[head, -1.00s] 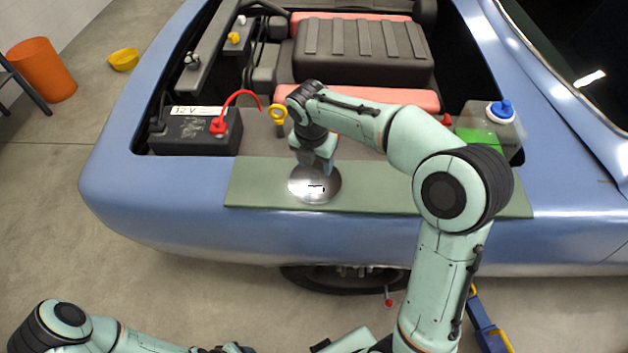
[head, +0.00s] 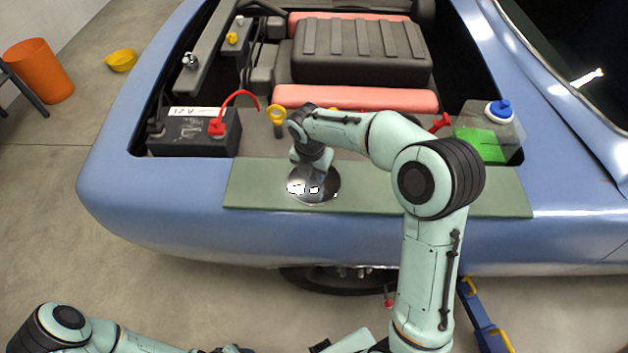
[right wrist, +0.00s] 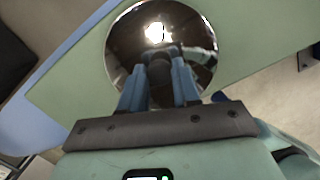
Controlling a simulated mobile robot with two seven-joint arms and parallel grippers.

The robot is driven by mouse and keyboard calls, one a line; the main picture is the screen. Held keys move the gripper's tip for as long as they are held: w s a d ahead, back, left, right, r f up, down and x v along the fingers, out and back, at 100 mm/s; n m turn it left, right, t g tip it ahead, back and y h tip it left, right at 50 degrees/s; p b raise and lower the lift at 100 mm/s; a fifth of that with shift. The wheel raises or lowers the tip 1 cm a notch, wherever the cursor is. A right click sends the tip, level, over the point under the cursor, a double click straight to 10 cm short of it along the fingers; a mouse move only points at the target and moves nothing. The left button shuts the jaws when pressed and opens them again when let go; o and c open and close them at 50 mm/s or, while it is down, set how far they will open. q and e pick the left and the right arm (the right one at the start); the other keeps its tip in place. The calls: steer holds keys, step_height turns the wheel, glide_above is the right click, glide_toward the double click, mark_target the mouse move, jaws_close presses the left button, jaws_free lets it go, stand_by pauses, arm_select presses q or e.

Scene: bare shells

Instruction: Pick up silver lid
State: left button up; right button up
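The silver lid (head: 325,192) is a shiny round dome on the green mat (head: 260,185) along the car's front edge. In the right wrist view the lid (right wrist: 125,45) fills the top middle, with a dark round knob (right wrist: 158,73) at its centre. My right gripper (right wrist: 159,80) is over the lid, its two blue fingers apart on either side of the knob. A narrow gap seems to show between fingers and knob. In the head view the right gripper (head: 312,172) is partly hidden by its own wrist. My left gripper is not clearly seen; only its arm shows at bottom left.
Behind the mat are a black battery (head: 190,135) with a red cable, a yellow ring handle (head: 277,114) and a dark engine cover (head: 360,55). A container of green liquid (head: 487,135) stands at right. The mat right of the lid is partly clear.

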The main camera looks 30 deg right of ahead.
jaws_close()
steer(key=shift+r, duration=0.1)
